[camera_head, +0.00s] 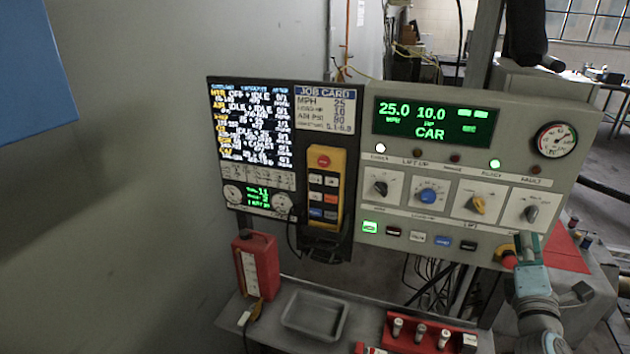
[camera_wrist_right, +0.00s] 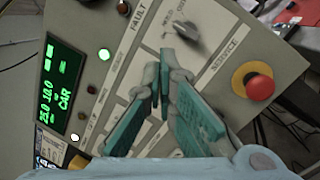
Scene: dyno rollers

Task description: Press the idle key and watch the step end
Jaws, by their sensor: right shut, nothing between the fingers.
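The yellow pendant (camera_head: 323,188) hangs on a black board, with a red button on top and rows of small keys. The key labels are too small to read, so I cannot tell which is the idle key. The console (camera_head: 470,150) reads 25.0, 10.0 and CAR in green; its display (camera_wrist_right: 62,92) also shows in the wrist view. My right gripper (camera_head: 527,238) is shut and empty in front of the console's lower right corner, beside the red stop button (camera_head: 508,258). In the wrist view its teal fingertips (camera_wrist_right: 165,58) lie below a grey knob (camera_wrist_right: 186,32). My left gripper is not in view.
A row of keys (camera_head: 418,237) and several knobs line the console. A job card (camera_head: 325,108) and a text screen (camera_head: 250,125) are on the board. A red bottle (camera_head: 257,265), a grey tray (camera_head: 315,314) and a red rack (camera_head: 430,333) stand on the shelf below.

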